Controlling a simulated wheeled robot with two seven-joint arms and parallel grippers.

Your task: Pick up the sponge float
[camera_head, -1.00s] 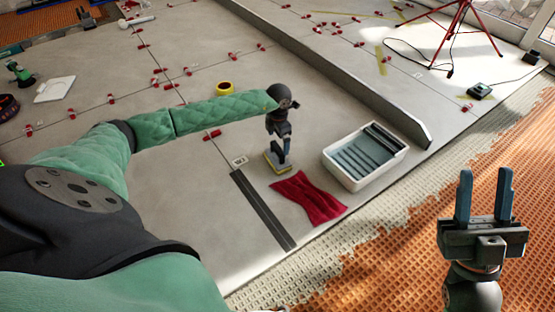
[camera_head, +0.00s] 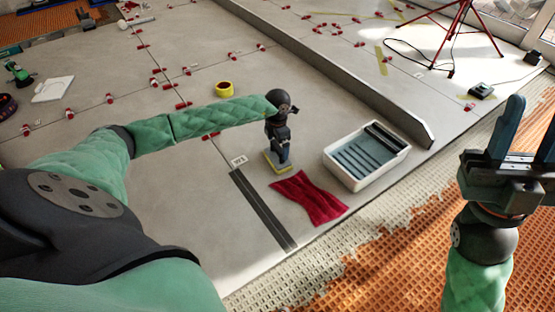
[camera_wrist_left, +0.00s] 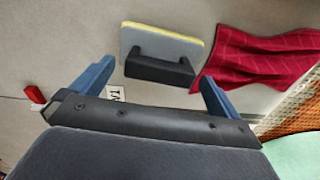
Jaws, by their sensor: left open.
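The sponge float (camera_head: 275,168) lies on the tiled floor, left of the red cloth. In the left wrist view the float (camera_wrist_left: 165,40) shows a grey back, a yellow sponge edge and a black handle (camera_wrist_left: 158,71). My left gripper (camera_head: 279,157) is open, pointing down over the float and hiding part of it in the head view. In the left wrist view the handle lies between the two spread blue fingertips, with no visible contact. My right gripper (camera_head: 522,135) is open and empty, raised at the right.
A dark red cloth (camera_head: 310,197) lies beside the float. A white tray (camera_head: 372,180) with a grey ribbed inside stands to its right. A dark metal strip (camera_head: 262,210) lies left of the cloth. A long grey straightedge (camera_head: 390,117) and a yellow tape roll (camera_head: 224,89) are farther back.

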